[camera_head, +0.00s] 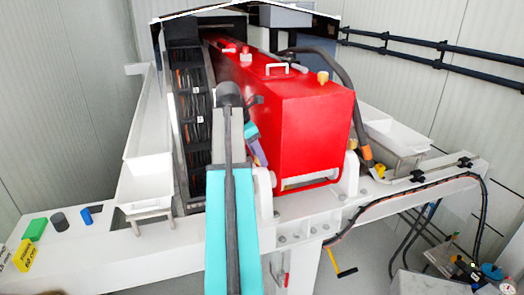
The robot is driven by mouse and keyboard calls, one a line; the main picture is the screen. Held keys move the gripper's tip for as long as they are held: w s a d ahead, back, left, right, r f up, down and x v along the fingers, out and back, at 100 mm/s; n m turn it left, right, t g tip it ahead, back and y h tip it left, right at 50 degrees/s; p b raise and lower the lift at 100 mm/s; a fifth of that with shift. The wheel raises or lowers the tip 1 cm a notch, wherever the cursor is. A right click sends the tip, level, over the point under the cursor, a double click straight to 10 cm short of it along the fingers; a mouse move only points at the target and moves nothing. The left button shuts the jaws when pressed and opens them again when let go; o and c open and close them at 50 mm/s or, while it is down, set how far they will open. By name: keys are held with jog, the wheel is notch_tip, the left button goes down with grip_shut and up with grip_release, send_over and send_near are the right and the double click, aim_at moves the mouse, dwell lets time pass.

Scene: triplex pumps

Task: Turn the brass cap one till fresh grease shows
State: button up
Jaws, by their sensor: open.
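A small brass-coloured cap (323,76) stands on top of the red pump housing, near its front right corner. A second small brass-coloured piece (352,143) sits low at the housing's right side. The picture does not show which one is cap one, and no grease can be made out. My arm rises in the centre, left of the red housing (305,120). Its upper end and small teal and purple parts are beside the housing's left face. I cannot make out my gripper's fingers; they seem hidden behind my arm.
A white frame with trays (150,135) surrounds the housing. A dark cable chain (190,110) runs along its left side. A thick black hose (345,80) arches over the right side. Green, dark and blue pieces lie on the left ledge (95,245). Dark rails line the right wall.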

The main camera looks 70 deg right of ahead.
jog(key=shift+w+a+r, duration=0.1)
jog(key=shift+w, duration=0.05)
jog(key=shift+r+b, duration=0.3)
jog(key=shift+r, duration=0.25)
jog(key=b+v, duration=0.1)
jog(key=v, duration=1.1)
jog(key=shift+r, duration=0.1)
